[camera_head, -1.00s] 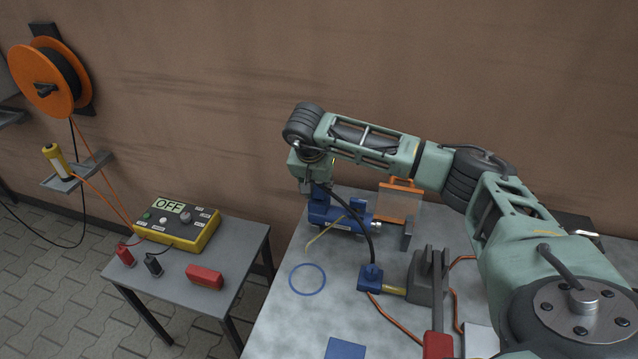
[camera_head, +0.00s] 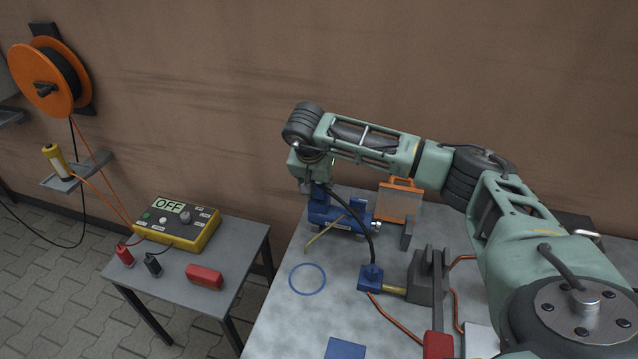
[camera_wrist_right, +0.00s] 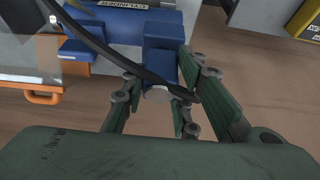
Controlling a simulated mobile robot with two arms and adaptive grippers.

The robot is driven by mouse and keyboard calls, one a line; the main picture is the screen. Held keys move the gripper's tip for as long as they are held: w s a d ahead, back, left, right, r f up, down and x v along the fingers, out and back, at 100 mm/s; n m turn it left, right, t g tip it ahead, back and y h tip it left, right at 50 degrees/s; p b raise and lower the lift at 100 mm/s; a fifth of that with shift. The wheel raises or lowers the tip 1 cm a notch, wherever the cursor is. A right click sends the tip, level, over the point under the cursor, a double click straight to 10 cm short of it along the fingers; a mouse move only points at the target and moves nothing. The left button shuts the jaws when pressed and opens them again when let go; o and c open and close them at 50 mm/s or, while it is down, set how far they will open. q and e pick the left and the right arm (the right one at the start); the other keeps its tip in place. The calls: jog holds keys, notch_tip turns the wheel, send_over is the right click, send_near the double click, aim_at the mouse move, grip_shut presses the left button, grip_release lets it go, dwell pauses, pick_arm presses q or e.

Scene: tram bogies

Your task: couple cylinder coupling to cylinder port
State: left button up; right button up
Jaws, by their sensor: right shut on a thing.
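The blue cylinder (camera_head: 345,215) lies at the back of the grey bench; its label reads CYLINDER in the right wrist view (camera_wrist_right: 135,28). My right gripper (camera_head: 312,188) points down at the cylinder's left end. In the wrist view its fingers (camera_wrist_right: 165,95) are shut around a small blue block, the cylinder coupling (camera_wrist_right: 162,68), with a pale round end. A black hose (camera_head: 368,235) runs from the gripper to a blue pump block (camera_head: 370,277). The coupling is close to the cylinder; the port is hidden, so I cannot tell whether they touch. My left gripper is not in view.
An orange-framed clear panel (camera_head: 398,200) stands behind the cylinder, with a grey upright block (camera_head: 407,235) nearby. A tan strip (camera_head: 325,232) and a blue ring (camera_head: 307,279) lie in front. A side table holds a yellow box (camera_head: 178,224) reading OFF.

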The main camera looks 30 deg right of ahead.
jog(key=shift+f+b, duration=0.3)
jog(key=shift+f, duration=0.15)
jog(key=o, duration=1.2)
jog(key=shift+c, duration=0.2)
jog(key=v, duration=1.2)
jog(key=shift+w+d, duration=0.1)
